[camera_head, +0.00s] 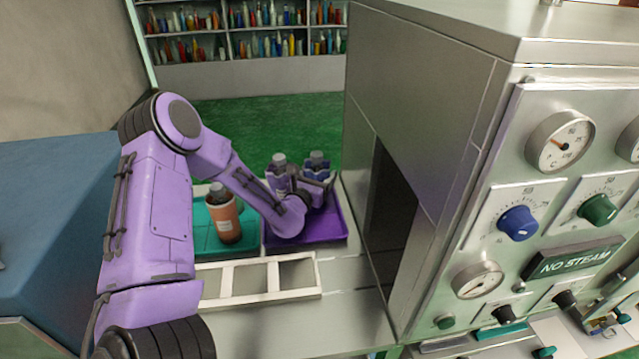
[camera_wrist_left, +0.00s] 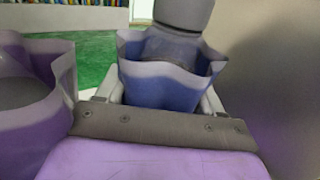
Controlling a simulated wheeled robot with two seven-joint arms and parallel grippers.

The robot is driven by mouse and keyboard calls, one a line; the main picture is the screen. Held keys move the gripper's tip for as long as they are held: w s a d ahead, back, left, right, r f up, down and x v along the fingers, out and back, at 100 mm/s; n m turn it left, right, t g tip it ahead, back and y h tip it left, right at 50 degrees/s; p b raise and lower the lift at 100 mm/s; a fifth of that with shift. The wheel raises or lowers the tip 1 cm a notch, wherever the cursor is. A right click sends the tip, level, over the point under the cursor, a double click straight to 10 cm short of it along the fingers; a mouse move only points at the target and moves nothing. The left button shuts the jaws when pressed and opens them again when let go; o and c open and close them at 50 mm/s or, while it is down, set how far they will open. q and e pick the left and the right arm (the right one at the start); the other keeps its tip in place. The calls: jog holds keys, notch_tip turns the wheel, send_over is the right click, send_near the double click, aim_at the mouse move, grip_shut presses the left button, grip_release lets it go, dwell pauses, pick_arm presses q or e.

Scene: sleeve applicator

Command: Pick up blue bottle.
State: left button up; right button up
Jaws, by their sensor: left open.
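The blue bottle (camera_head: 318,160) has a grey cap and a loose, wavy-topped blue sleeve. It stands upright at the back right of the purple tray (camera_head: 328,226). In the left wrist view the blue bottle (camera_wrist_left: 168,84) stands between the fingers of my left gripper (camera_wrist_left: 163,100), one finger on each side. My left gripper (camera_head: 318,184) is open around it. Whether the fingers touch the sleeve I cannot tell. The bottle's lower part is hidden behind my gripper. My right gripper is not in view.
A purple-sleeved bottle (camera_head: 280,172) stands close to the left; it also shows in the wrist view (camera_wrist_left: 38,110). An orange-labelled bottle (camera_head: 224,216) stands on the teal tray (camera_head: 204,239). A pale divided rack (camera_head: 262,297) lies in front. The metal machine (camera_head: 445,95) rises close on the right.

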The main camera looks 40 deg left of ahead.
pick_arm(q)
jog(key=shift+r, duration=0.1)
jog(key=c, duration=0.9)
jog(key=shift+c, duration=0.2)
